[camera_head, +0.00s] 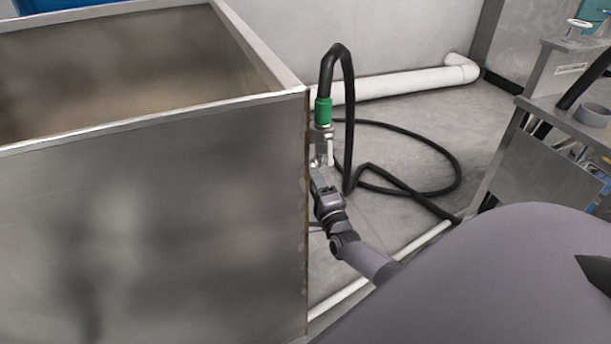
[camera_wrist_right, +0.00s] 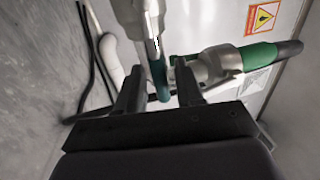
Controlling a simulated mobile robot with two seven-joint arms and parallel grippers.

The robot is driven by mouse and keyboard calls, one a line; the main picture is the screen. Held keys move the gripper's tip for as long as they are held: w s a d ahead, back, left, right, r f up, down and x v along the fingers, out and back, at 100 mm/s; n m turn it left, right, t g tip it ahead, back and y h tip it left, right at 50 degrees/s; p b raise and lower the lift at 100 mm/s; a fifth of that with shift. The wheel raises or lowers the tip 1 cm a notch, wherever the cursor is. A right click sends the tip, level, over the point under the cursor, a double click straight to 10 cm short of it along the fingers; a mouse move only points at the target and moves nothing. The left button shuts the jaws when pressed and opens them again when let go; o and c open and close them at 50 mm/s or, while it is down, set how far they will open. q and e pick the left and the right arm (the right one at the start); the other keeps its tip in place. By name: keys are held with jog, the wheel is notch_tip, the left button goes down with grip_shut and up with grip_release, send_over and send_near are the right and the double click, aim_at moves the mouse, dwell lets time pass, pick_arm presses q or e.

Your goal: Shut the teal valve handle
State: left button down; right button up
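The teal valve handle (camera_wrist_right: 160,82) shows in the right wrist view as a narrow bar. It lies between the two spread dark fingers of my right gripper (camera_wrist_right: 160,70), with gaps visible on both sides. Behind it is the grey metal valve body (camera_wrist_right: 218,62) with a green hose coupling (camera_wrist_right: 240,56). In the head view the green coupling (camera_head: 323,111) sits above the valve at the metal tank's right edge. My right gripper (camera_head: 321,178) is just below the valve there. The teal handle cannot be made out in the head view. My left gripper is out of view.
A large open metal tank (camera_head: 150,220) fills the left side. A black hose (camera_head: 349,120) rises from the coupling and loops over the floor. White pipes (camera_head: 410,83) run along the wall. A metal bench (camera_head: 545,150) stands at right. A warning label (camera_wrist_right: 263,17) is behind the valve.

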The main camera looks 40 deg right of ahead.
jog(key=shift+w, duration=0.2)
jog(key=shift+d, duration=0.1)
grip_shut()
